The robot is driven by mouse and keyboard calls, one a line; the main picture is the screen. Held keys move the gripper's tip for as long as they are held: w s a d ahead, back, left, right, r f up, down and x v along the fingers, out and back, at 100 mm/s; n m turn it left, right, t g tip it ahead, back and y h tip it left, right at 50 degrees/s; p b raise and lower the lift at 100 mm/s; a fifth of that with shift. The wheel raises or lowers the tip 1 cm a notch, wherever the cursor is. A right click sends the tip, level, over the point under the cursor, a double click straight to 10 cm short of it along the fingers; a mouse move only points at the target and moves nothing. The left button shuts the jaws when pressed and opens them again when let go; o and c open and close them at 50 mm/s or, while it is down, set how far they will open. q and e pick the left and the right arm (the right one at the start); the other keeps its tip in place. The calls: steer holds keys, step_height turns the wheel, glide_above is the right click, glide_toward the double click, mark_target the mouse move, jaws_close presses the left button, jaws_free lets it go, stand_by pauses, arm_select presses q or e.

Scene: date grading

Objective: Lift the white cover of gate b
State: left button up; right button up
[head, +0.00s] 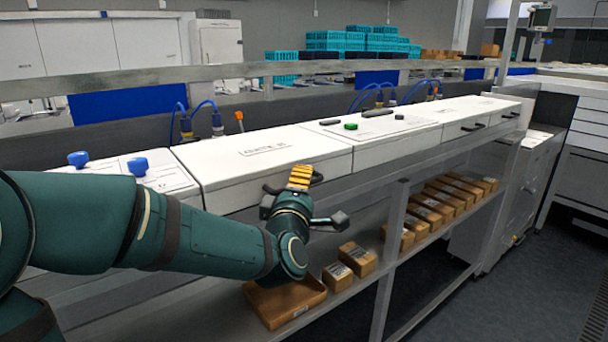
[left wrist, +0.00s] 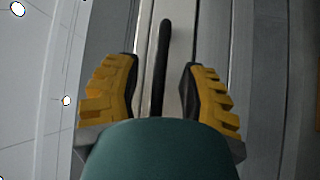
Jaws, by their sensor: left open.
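The white cover (head: 262,160) is a long, flat lid on the machine bench, with a printed label on top that is hard to read. It looks closed, flush with its neighbours. A black bar handle (head: 317,178) sits on its front face, partly hidden by my left gripper (head: 300,177). In the left wrist view the same handle (left wrist: 165,50) runs between the two yellow-padded fingers of my left gripper (left wrist: 160,66). The fingers are open, with a visible gap on each side of the handle. My right gripper does not show.
Blue knobs (head: 137,166) stand on the panel to the left. A further white panel (head: 395,130) with green and black controls lies to the right. Below, a shelf holds several brown boxes (head: 357,259) and an open tray (head: 262,306). Blue hoses (head: 205,108) rise behind the cover.

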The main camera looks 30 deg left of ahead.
arm_select(q)
steer(key=shift+w+a, duration=0.1)
steer(key=shift+w, duration=0.15)
steer(key=shift+s, duration=0.1)
jaws_close()
steer(key=shift+r, duration=0.1)
steer(key=shift+r, duration=0.1)
